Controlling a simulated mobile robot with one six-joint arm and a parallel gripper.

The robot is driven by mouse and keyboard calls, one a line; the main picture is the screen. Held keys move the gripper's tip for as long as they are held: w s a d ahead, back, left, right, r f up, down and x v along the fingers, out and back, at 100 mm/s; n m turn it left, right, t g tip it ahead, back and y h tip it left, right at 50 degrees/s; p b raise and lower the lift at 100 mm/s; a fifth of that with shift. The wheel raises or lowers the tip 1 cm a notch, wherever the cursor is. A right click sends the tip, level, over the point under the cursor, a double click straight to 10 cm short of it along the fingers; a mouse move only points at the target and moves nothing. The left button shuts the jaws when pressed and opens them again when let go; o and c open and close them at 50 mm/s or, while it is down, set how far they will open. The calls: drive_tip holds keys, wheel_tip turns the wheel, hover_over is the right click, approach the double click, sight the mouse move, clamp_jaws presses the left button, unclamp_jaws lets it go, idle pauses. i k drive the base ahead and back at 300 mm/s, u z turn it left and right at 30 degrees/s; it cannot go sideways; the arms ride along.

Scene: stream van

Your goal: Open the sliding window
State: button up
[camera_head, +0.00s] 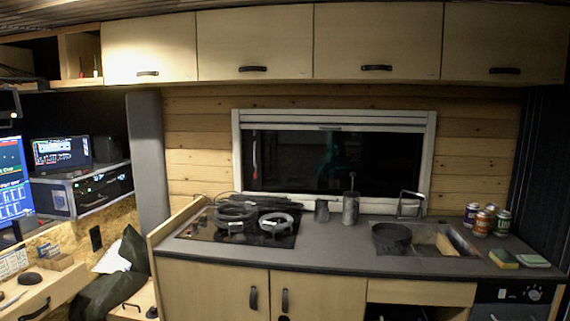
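The window (310,162) is set in the wood-plank wall behind the counter, with a white frame and dark glass. A pale horizontal bar (330,127) runs along the top of the glass, under the upper part of the frame. I see faint reflections in the glass. I cannot make out a separate sliding pane or a window handle, and I cannot tell whether the window is fully shut. Items on the counter cover part of its lower edge. My gripper is not in view.
Below the window runs a dark counter (330,250) with a hob holding coiled cables (250,218), a grey cylinder (350,208), a dark mug (321,210), a sink with a faucet (410,203), and several cans (482,222). Cabinets (255,42) hang above. Monitors (62,153) stand left.

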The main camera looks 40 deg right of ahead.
sight(293, 162)
drive_tip(key=u, duration=1.2)
drive_tip(key=k, duration=0.15)
drive_tip(key=z, duration=3.55)
drive_tip(key=i, duration=1.35)
drive_tip(key=z, duration=0.05)
